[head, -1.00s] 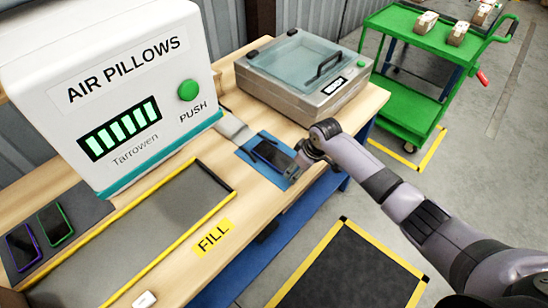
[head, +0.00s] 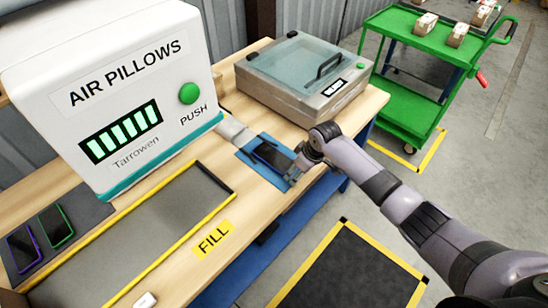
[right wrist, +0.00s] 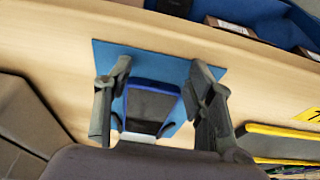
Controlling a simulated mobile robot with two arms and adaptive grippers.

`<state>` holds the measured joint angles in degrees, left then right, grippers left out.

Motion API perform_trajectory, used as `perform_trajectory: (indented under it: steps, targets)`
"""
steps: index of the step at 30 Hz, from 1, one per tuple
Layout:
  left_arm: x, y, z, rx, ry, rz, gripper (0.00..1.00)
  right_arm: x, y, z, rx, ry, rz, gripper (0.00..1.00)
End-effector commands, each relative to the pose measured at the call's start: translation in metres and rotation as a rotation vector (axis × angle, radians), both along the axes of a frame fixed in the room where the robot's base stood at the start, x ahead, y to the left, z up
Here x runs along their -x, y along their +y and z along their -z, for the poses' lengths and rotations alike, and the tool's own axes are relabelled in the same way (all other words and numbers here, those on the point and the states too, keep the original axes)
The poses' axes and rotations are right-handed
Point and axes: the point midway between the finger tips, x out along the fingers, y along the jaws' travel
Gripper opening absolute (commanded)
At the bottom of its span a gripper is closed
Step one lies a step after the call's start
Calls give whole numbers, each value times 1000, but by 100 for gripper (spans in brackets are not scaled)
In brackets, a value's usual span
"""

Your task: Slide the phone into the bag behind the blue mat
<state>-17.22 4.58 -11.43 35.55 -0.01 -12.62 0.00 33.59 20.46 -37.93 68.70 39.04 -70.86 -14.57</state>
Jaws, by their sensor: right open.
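The dark phone (head: 270,155) lies on the blue mat (head: 258,139) in the head view. In the right wrist view the phone (right wrist: 150,105) has a blue rim and lies on the mat (right wrist: 160,62). The pale bag (head: 234,132) is at the mat's back edge, close to the phone's far end; I cannot tell whether the phone's end is inside it. My right gripper (head: 291,174) is over the mat's front side. In the right wrist view its open fingers (right wrist: 160,100) stand on either side of the phone. My left gripper is not in view.
The air pillow machine (head: 100,90) stands left of the mat. A lidded grey device (head: 305,75) stands behind it to the right. A grey tray with yellow edges (head: 130,235) and two phones (head: 38,240) are at left. A green cart (head: 420,90) is at the far right.

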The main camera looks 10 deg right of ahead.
Motion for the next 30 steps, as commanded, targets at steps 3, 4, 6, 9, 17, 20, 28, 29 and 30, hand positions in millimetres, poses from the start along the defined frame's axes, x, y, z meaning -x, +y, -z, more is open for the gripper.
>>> perform_trajectory:
  steps: [3, 4, 6, 9, 17, 20, 28, 29, 30]
  targets:
    - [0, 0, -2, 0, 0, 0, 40, 0, 0, -1, 0, 0, 0, 50]
    - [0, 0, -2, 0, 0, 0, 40, 0, 0, -1, 0, 0, 0, 50]
    - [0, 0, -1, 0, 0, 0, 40, 0, 0, 0, 0, 0, 0, 50]
    - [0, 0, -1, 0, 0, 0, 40, 0, 0, 0, 0, 0, 0, 50]
    - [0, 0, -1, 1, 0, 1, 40, 0, 1, 0, -1, -1, 0, 50]
    - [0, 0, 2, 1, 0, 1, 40, -3, 3, 0, -1, -2, 0, 50]
    - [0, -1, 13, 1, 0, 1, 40, -17, 13, 1, -2, -2, 0, 50]
    - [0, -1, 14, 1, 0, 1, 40, -18, 14, 1, -1, -2, 0, 50]
    - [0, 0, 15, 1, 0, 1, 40, -19, 15, 1, -1, -2, 0, 50]
